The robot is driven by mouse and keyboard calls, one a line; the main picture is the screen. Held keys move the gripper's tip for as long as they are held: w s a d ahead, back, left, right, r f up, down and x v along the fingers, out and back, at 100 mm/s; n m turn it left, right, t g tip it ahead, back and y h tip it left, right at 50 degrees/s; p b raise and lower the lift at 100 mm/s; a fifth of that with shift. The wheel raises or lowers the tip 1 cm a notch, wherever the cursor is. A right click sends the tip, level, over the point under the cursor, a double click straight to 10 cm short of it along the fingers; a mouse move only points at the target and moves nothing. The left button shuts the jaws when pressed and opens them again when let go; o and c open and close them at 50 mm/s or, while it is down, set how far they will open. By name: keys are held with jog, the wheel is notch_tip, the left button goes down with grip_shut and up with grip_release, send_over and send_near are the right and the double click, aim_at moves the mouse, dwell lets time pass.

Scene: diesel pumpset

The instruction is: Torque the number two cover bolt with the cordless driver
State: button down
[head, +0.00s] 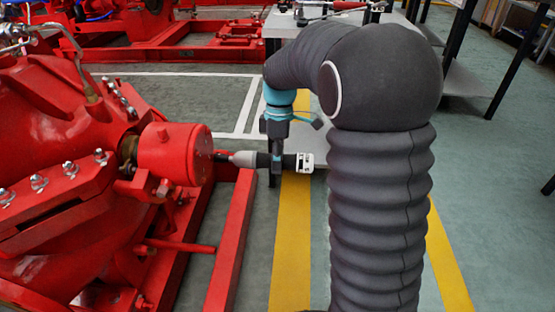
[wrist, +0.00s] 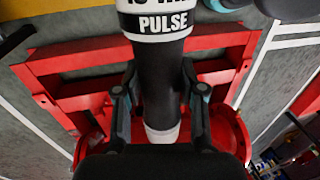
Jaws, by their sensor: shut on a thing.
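The cordless driver (head: 245,159) is dark with a pale nose and a white band at its rear. It lies level, with its thin bit pointing left at the face of the red round cover (head: 172,152). The bit's tip is at or very close to that face; I cannot tell if it touches a bolt. My gripper (head: 277,163) is shut around the driver's body from above. In the wrist view, the fingers of my gripper (wrist: 161,100) flank the black barrel of the driver (wrist: 158,75), whose band reads "PULSE". The number two bolt cannot be made out.
The red pump casing (head: 60,215) with several studs and nuts fills the left. A red base frame (head: 232,245) runs below the driver. A grey table (head: 290,25) stands behind my arm. Yellow-lined floor (head: 291,250) is open on the right.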

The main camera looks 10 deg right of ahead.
jog(key=shift+w+a, duration=0.1)
jog(key=shift+a, duration=0.25)
dwell(1.1)
